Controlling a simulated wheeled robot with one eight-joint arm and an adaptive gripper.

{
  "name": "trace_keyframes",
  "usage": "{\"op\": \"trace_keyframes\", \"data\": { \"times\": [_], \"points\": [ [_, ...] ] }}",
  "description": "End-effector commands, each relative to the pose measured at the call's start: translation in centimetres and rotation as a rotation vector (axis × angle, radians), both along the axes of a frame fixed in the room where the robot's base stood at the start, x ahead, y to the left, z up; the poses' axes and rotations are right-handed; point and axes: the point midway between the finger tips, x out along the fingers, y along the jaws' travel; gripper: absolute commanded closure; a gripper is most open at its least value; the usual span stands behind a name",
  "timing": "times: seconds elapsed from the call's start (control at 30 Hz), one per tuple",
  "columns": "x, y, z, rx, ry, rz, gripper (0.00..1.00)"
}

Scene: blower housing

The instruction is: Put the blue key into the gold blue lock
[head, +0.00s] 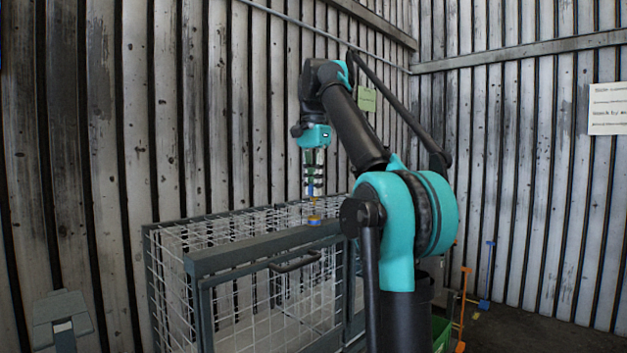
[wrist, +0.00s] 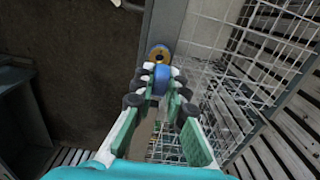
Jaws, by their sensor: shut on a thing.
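My gripper (head: 314,182) points down above the top of a wire cage, with its fingers shut on the blue key (head: 311,190). The key hangs below the fingertips, and a thin gold part shows under its blue part. The gold blue lock (head: 314,220) sits on the cage's top frame, just below the key. In the wrist view the blue key (wrist: 161,79) is between the fingertips of my gripper (wrist: 160,86). The lock (wrist: 158,54) shows just beyond them as a gold ring with blue around it. I cannot tell whether the key touches the lock.
The wire cage (head: 215,261) has a dark metal frame and a black handle (head: 295,262) on its front. A corrugated wall (head: 110,130) stands behind it. A grey bin-like object (head: 62,316) is at lower left. Orange and blue stands (head: 466,300) and a green crate (head: 441,333) are at right.

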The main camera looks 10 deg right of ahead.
Motion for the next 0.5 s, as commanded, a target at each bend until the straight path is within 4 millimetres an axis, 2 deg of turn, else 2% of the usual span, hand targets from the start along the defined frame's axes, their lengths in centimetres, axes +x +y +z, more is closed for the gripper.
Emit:
{"op": "trace_keyframes", "data": {
  "times": [0.5],
  "points": [
    [-0.1, 0.0, -2.8, 0.000, 0.000, 0.000, 1.00]
  ]
}}
